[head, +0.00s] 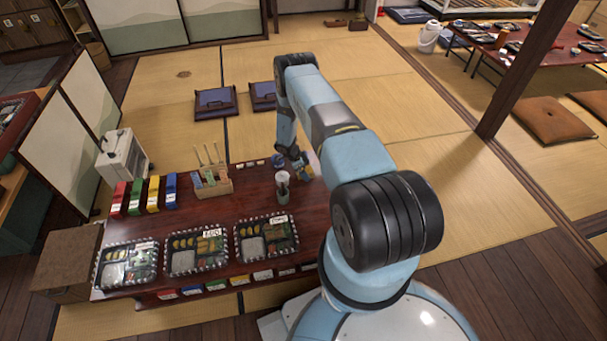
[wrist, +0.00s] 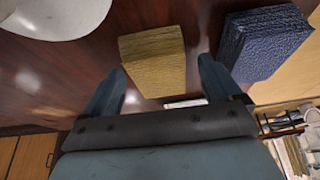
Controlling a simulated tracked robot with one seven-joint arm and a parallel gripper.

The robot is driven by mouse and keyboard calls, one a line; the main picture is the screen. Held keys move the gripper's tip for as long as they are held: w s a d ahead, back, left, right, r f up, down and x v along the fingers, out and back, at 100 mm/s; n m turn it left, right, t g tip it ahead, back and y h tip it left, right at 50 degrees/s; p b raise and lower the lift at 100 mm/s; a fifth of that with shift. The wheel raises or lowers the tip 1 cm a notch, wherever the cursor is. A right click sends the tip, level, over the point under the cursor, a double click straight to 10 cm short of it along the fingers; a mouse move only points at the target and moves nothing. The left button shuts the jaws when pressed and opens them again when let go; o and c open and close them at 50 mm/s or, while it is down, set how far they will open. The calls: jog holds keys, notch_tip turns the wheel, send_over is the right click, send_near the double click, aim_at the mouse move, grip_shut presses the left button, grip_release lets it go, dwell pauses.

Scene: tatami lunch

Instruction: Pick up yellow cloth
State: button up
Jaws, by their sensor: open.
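The yellow cloth (wrist: 155,62) is a folded, thick block on the dark red table (wrist: 75,75). In the wrist view it lies ahead of my gripper (wrist: 161,68), between the two blue fingertips in the picture. My gripper is open, with a visible gap on each side of the cloth. I cannot tell how far the fingertips are above it. In the head view my gripper (head: 299,166) is low over the far right part of the table, and largely hides the yellow cloth there.
A dark blue folded cloth (wrist: 264,44) lies just right of the yellow one. A white round dish (wrist: 55,15) is at the upper left. In the head view, a cup (head: 283,192), a wooden caddy (head: 212,188) and several bento trays (head: 198,249) stand on the table.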

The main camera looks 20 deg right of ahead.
jog(key=c, duration=1)
jog(key=shift+c, duration=0.2)
jog(key=shift+r, duration=0.1)
jog(key=shift+r, duration=0.55)
jog(key=s+a+r, duration=0.1)
jog(key=a+r, duration=1)
jog(key=a, duration=0.3)
jog(key=shift+s+r, duration=0.3)
jog(key=shift+r, duration=0.1)
